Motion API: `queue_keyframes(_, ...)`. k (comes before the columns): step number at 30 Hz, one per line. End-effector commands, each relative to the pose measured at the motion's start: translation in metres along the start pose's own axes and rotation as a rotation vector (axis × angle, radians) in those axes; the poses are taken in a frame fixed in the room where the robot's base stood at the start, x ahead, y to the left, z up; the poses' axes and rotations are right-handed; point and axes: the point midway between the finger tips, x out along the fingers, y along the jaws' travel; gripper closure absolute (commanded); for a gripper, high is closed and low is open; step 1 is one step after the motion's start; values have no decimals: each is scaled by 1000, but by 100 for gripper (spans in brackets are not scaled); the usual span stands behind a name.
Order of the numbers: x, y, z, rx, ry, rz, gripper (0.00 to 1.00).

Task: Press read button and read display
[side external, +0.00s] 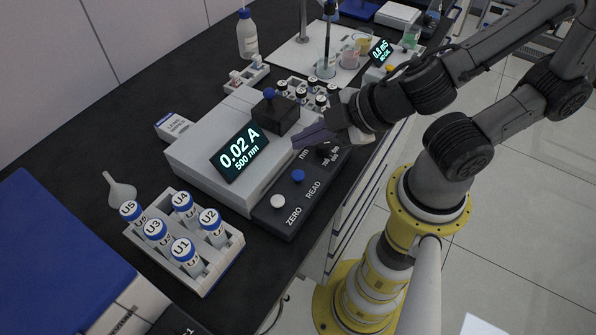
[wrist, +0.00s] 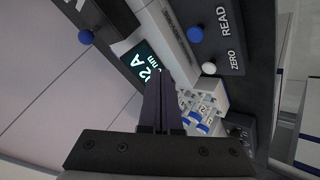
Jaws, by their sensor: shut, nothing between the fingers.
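The spectrophotometer (side external: 205,150) is a light grey box on the black bench, with a dark front panel. Its tilted display (side external: 239,152) reads 0.02 A, 500 nm; part of it shows in the wrist view (wrist: 146,64). The READ button (side external: 298,176) is a blue knob on the front panel, also in the wrist view (wrist: 195,34). The white ZERO button (side external: 278,201) sits to its left. My gripper (side external: 296,143) is shut and empty, above the panel near the nm end, apart from the READ button. In the wrist view its dark fingers (wrist: 161,84) lie together.
A rack (side external: 228,262) holds several blue-capped vials labelled U. More vials (side external: 302,96) stand behind the instrument. A blue-knobbed black lid (side external: 276,115) sits on top. A funnel (side external: 120,190) lies at left. Another meter (side external: 380,52) reads about 0.0 mS.

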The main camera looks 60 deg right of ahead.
Motion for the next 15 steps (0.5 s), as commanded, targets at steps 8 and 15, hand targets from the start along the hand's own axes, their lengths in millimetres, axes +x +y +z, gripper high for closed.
queue_keyframes(8,25,-19,19,-1,0,0,100)
queue_keyframes(15,38,-28,28,0,0,1,100)
